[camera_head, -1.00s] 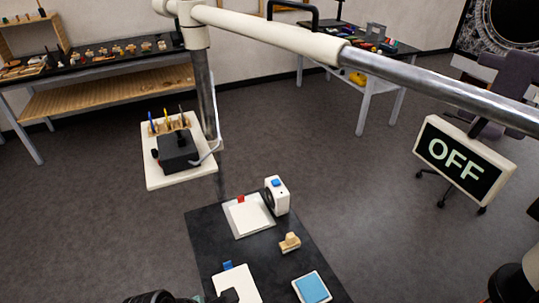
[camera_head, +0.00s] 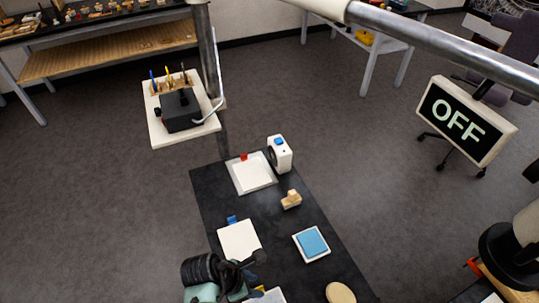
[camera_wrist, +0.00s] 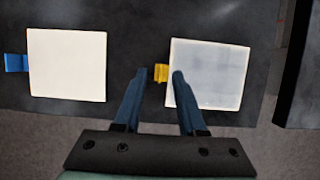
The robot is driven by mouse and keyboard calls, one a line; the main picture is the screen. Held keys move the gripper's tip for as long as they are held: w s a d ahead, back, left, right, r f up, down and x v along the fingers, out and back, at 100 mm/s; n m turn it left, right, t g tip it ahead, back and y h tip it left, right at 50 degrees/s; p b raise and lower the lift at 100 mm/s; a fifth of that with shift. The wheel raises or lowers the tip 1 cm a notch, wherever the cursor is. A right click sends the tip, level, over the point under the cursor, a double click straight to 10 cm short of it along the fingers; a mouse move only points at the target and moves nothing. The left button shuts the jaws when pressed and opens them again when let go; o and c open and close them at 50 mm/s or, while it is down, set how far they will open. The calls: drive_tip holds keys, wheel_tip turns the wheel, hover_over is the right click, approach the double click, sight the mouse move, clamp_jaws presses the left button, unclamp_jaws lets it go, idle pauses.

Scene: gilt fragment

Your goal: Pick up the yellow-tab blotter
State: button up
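The yellow-tab blotter lies flat on the dark table; its pale square pad (camera_wrist: 210,76) is at the right in the wrist view, with the yellow tab (camera_wrist: 161,73) on its left edge. In the head view only part of this blotter (camera_head: 273,296) shows at the bottom edge, partly hidden by my arm. My gripper (camera_wrist: 160,74) is open, and in the wrist view its two dark blue fingers appear on either side of the yellow tab. I cannot tell how high the fingertips are above it.
A blue-tab blotter (camera_head: 240,241) lies beside it, also at left in the wrist view (camera_wrist: 68,65). A red-tab blotter (camera_head: 252,173), a white device (camera_head: 280,154), a wooden piece (camera_head: 291,199), a blue pad (camera_head: 311,243) and a tan oval (camera_head: 340,293) share the table (camera_head: 215,190).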

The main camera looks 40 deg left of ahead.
drive_tip(key=shift+x, duration=0.85)
drive_tip(key=shift+s, duration=0.1)
clamp_jaws()
